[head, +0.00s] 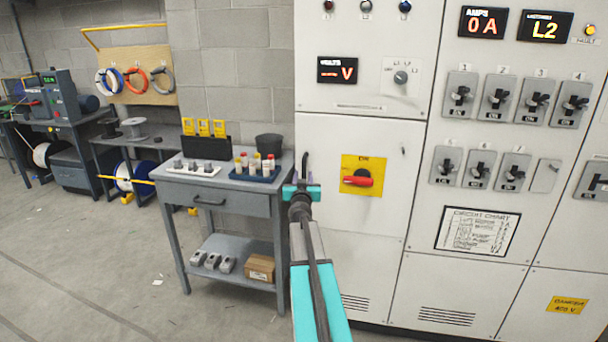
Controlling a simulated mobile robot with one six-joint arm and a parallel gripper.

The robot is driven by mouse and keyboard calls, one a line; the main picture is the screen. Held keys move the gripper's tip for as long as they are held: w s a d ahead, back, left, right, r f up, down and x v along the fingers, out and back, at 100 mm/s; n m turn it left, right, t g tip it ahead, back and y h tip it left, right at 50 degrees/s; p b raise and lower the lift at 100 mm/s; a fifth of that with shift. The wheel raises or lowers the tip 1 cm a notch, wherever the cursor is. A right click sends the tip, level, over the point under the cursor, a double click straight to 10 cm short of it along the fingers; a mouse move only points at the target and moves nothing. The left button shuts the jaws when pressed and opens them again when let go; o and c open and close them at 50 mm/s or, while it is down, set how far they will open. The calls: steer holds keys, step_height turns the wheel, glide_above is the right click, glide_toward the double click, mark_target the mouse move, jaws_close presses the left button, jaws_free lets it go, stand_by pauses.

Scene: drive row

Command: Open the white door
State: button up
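The white door (388,215) is a flat panel on the front of the pale switch cabinet, left of the numbered switches. It looks shut, flush with the panels around it. A red rotary handle (358,181) lies level on a yellow plate (376,163) on this door. A small dark keyhole or latch (403,150) shows near its upper right. My gripper (302,180), with teal parts, is at the door's left edge in the picture, left of the red handle and apart from it.
A grey workbench (215,200) with a drawer stands close left of the cabinet, carrying a blue tray (262,178) of small parts and a dark bin (268,145). Meters and switches (497,96) fill the cabinet to the right. Open floor (100,265) lies at left.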

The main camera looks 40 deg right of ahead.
mark_target(303, 174)
steer(key=shift+x, duration=1.75)
jaws_close()
steer(key=shift+d, duration=0.15)
steer(key=shift+s+a, duration=0.1)
steer(key=shift+a, duration=0.15)
